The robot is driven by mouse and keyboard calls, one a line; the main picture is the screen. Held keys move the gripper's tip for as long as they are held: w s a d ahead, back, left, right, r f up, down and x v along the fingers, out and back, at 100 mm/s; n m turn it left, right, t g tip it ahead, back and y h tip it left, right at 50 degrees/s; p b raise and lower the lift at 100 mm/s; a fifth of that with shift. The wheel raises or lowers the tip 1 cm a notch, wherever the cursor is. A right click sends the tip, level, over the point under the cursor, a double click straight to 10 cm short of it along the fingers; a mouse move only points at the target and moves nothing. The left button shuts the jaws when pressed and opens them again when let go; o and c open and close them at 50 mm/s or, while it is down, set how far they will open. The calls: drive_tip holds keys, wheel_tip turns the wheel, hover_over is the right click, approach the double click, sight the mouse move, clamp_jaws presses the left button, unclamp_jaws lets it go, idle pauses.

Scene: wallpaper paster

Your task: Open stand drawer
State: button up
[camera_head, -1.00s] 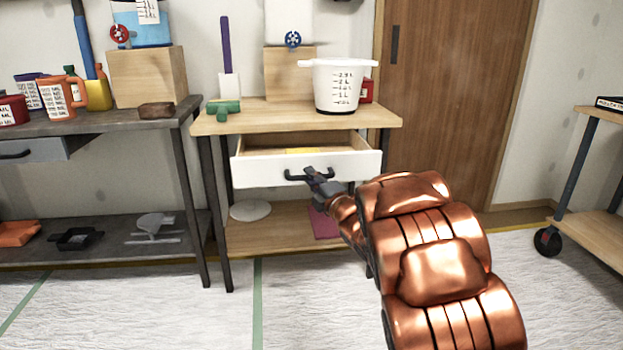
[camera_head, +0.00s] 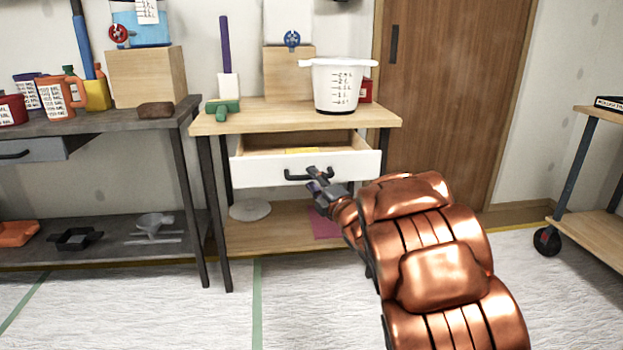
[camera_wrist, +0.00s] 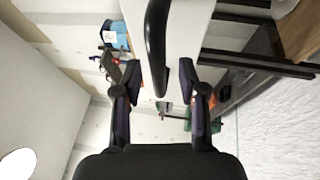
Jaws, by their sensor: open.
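The stand drawer (camera_head: 262,172) has a white front and sticks out from under the wooden top of the stand (camera_head: 290,119). Its inside shows, with a yellow item (camera_head: 301,150) in it. The black bar handle (camera_head: 296,177) is on the front. My gripper (camera_head: 318,180) is open at the right end of this handle. In the wrist view the handle (camera_wrist: 156,45) runs between the two spread fingers, with a gap on each side. My copper arm hides part of the stand's lower right.
A white measuring pot (camera_head: 337,86), a green item (camera_head: 222,107) and a wooden block (camera_head: 289,75) stand on the stand top. A grey workbench (camera_head: 150,122) is at left, and a wheeled cart (camera_head: 590,210) at right. The floor in front is clear.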

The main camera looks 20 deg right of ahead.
drive_tip(key=v, duration=0.6)
drive_tip(key=shift+r, duration=0.1)
idle(0.3)
drive_tip(key=s+d+r+m+g+h+p, duration=0.2)
drive_tip(key=s+r+m+g+h+p, duration=0.2)
drive_tip(key=r+m+p, duration=0.45)
drive_tip(key=s+d+r+m+g+h+p, duration=0.3)
drive_tip(key=s+r+g+p, duration=0.15)
drive_tip(key=p, duration=0.65)
drive_tip(key=s+a+r+m+g+y+p, duration=0.1)
drive_tip(key=s+a+r+m+g+p, duration=0.2)
drive_tip(key=s+p, duration=0.5)
drive_tip(key=s+a+r+m+g+y+p, duration=0.1)
drive_tip(key=s+a+r+m+g+p, duration=0.2)
drive_tip(key=s, duration=1.4)
drive_tip(key=s+a+r+m+g+y+p, duration=0.1)
drive_tip(key=s+a+r+m+g+p, duration=0.2)
drive_tip(key=s+a+r+g+p, duration=0.4)
drive_tip(key=s+a+r+p, duration=0.3)
drive_tip(key=s+r+p, duration=0.1)
drive_tip(key=s+p, duration=0.1)
drive_tip(key=shift+s+r+p, duration=0.2)
drive_tip(key=shift+s+p, duration=0.1)
drive_tip(key=shift+s, duration=0.1)
